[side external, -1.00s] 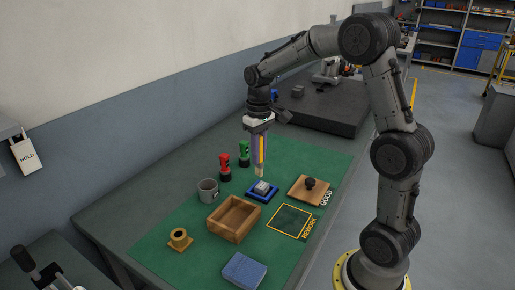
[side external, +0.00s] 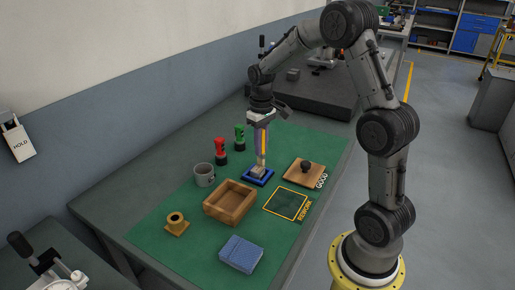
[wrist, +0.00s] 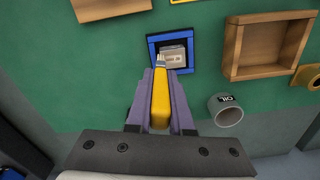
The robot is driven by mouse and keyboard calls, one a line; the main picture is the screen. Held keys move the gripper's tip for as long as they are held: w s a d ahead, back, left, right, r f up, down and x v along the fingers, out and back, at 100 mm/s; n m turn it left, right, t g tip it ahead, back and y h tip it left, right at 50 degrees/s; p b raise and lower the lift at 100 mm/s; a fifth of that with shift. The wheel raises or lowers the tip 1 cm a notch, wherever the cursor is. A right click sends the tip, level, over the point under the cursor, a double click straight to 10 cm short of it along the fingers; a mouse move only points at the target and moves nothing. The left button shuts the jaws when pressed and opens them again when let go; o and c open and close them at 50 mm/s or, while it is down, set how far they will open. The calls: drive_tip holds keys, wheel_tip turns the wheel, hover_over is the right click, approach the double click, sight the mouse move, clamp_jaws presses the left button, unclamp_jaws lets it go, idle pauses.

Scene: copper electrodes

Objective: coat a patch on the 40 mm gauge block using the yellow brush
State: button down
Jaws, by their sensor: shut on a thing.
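My gripper (side external: 262,138) is shut on the yellow brush (side external: 264,145) and holds it upright, bristles down, over the blue tray (side external: 260,182). In the wrist view, the yellow handle (wrist: 161,100) lies between the purple fingers of my gripper (wrist: 161,78). The grey gauge block (wrist: 174,60) sits inside the blue tray (wrist: 152,46), partly hidden by the brush tip. The bristle end is at the block; I cannot tell whether it touches. No coated patch can be made out.
Near the tray are a wooden box (side external: 230,216), a grey OIL cup (side external: 204,181), red (side external: 220,149) and green (side external: 239,136) posts and a knobbed wooden board (side external: 291,179). A blue sponge-like block (side external: 241,253) and a wooden spool (side external: 176,222) lie nearer. The REWORK square (side external: 287,203) is empty.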

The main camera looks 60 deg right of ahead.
drive_tip(key=a+r, duration=0.4)
drive_tip(key=r, duration=0.4)
idle(0.6)
drive_tip(key=shift+f, duration=0.1)
idle(0.9)
drive_tip(key=f, duration=0.7)
drive_tip(key=shift+d+f, duration=0.25)
drive_tip(key=shift+f, duration=0.15)
drive_tip(key=shift+d, duration=1.65)
drive_tip(key=a+r, duration=0.4)
drive_tip(key=r, duration=0.4)
